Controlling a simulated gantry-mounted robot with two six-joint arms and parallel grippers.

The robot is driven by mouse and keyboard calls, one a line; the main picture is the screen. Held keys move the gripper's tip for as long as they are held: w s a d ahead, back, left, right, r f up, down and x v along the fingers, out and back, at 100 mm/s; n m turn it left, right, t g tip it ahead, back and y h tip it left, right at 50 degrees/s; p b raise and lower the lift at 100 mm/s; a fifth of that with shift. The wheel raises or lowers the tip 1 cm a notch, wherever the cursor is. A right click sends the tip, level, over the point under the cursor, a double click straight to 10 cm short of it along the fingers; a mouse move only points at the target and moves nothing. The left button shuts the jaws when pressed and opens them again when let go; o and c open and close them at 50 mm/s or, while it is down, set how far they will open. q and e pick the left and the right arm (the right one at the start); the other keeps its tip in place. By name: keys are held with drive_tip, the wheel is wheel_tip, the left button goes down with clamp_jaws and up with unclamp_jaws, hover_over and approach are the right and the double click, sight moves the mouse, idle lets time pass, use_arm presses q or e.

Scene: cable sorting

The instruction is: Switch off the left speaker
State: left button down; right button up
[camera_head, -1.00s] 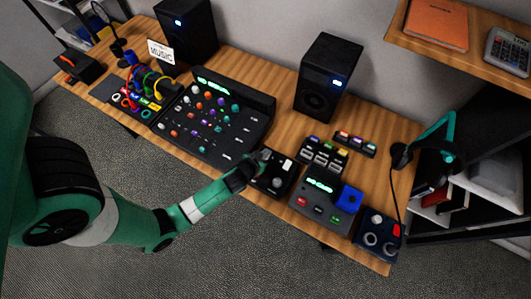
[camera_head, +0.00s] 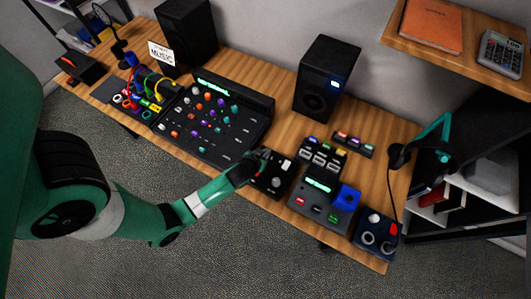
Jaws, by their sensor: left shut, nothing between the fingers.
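The left speaker (camera_head: 187,32) is a black box at the back left of the desk, and no light shows on its front. The right speaker (camera_head: 326,80) stands at the back, right of the middle, with a blue-white light lit on its front. My left gripper (camera_head: 260,160) is shut and empty. It is at the left side of a small black control box (camera_head: 273,178) with a grey knob and a white switch. A small red spot shows on this box beside the fingers. Contact between fingertips and box cannot be told. My right gripper is not in view.
A black mixer (camera_head: 214,120) with coloured knobs lies left of the gripper. Coloured cables (camera_head: 149,85) and a MUSIC sign (camera_head: 161,53) are at left.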

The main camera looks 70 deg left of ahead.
use_arm(q)
drive_tip(key=shift+w+a+r, duration=0.2)
drive_tip(key=shift+w+a, duration=0.15)
drive_tip(key=shift+r+p, duration=0.3)
drive_tip(key=shift+p, duration=0.05)
wheel_tip(320, 180, up, 5)
drive_tip(key=p, duration=0.4)
drive_tip(key=shift+w+a+p, duration=0.15)
drive_tip(key=shift+p, duration=0.15)
drive_tip(key=p+v, duration=0.2)
drive_tip(key=v, duration=0.6)
drive_tip(key=shift+r, duration=0.45)
